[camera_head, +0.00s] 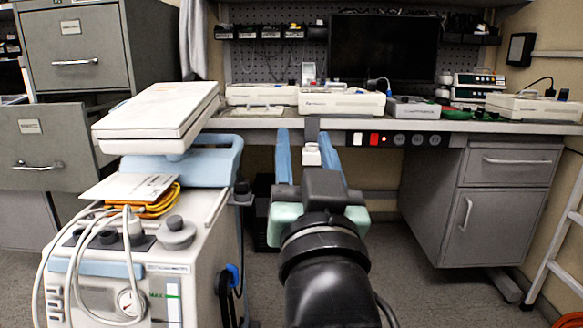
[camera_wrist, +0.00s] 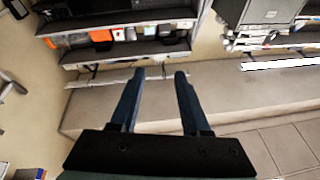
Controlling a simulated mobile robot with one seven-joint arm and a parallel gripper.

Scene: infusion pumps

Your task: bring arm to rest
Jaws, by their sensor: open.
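My gripper (camera_head: 308,143) is in the middle of the head view, pointing away from me toward the workbench. Its two blue fingers are apart, with nothing held between them. In the wrist view my gripper (camera_wrist: 160,74) also shows its two dark fingers spread and empty. Beyond them lie a bare pale ledge (camera_wrist: 245,90) and a shelf with orange and dark items (camera_wrist: 118,34). In the head view the fingertips overlap the front edge of the workbench (camera_head: 440,126); I cannot tell how far apart they are.
A medical cart (camera_head: 205,225) with a pale box-shaped device (camera_head: 160,108) stands close on the left. Filing cabinets (camera_head: 75,50) are behind it. Infusion pumps (camera_head: 342,103) and a dark monitor (camera_head: 382,47) are on the workbench. A drawer unit (camera_head: 505,200) and ladder (camera_head: 562,235) are at right.

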